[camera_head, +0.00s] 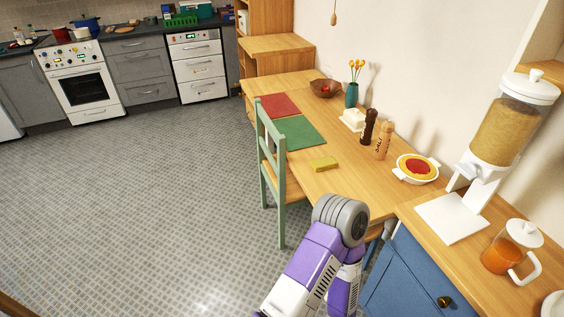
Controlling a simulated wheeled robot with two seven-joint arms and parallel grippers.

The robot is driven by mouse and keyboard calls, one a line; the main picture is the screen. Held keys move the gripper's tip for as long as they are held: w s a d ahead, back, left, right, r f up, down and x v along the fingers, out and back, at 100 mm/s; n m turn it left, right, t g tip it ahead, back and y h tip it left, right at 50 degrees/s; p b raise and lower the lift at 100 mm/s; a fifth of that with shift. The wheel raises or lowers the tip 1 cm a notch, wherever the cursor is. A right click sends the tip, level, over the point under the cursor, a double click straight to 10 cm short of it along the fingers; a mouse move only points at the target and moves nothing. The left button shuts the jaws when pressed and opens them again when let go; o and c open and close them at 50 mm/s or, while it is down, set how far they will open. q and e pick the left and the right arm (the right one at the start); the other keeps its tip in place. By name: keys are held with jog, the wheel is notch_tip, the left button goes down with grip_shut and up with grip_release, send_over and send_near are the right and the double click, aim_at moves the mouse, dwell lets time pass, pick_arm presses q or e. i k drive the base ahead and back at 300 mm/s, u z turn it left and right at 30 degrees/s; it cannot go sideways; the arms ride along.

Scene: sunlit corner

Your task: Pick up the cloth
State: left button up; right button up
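A small yellow folded piece (324,164), which looks like a cloth or a sponge, lies flat on the wooden table near its front edge. A green mat (301,133) and a red mat (279,105) lie flat further back on the same table. My purple and white arm comes in from the bottom and bends at a grey joint in front of the table, nearer than the yellow piece and apart from it in the picture. Neither of my grippers can be seen.
A green chair (281,190) stands against the table's left side. Behind the yellow piece are a salt mill (383,141), a dark mill (368,127), a butter dish (353,119) and a red-filled bowl (417,168). A dispenser (500,130) stands at right. Floor at left is clear.

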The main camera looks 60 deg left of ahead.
aim_at(329, 162)
jog(key=u, duration=1.55)
